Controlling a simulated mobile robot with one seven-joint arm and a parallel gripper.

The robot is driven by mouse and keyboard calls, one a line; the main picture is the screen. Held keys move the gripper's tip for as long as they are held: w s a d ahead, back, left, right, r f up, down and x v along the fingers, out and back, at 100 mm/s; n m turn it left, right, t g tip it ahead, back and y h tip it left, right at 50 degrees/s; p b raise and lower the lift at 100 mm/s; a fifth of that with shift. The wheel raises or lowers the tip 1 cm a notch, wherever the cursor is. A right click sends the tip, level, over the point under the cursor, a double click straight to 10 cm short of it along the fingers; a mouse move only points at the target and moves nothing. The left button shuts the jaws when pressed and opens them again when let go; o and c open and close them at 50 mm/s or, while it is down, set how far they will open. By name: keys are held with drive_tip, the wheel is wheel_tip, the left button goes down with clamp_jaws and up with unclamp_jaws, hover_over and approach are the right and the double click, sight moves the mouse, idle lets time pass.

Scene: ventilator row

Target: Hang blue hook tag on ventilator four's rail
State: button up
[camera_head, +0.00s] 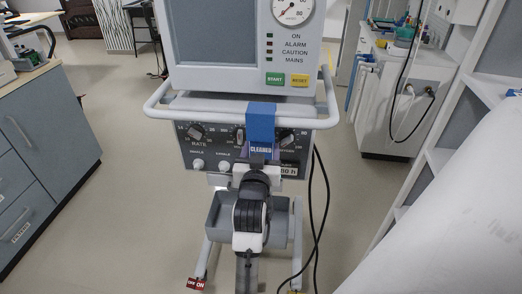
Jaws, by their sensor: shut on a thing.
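The blue hook tag (261,122) is upright, with a label reading CLEANED on its lower part. Its upper part crosses the white rail (180,113) of the ventilator (240,50) near the middle and covers the rail there. I cannot tell whether its hook rests on the rail or is just in front of it. My gripper (257,162) is shut on the tag's lower end, below the rail. My wrist hides part of the ventilator's lower front and the grey tray (222,212). No number four is readable on the ventilator.
The panel with knobs (196,132) lies just behind the tag. Black cables (322,205) hang at the right, and a red tag (195,284) is at the lower left. A drawer cabinet (40,150) stands left, a white cabinet (405,95) right. Floor is clear between.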

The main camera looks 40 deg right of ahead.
drive_tip(key=shift+s+a+f, duration=0.2)
drive_tip(key=shift+f, duration=0.2)
drive_tip(key=o, duration=1.1)
drive_tip(key=shift+s+a, duration=0.1)
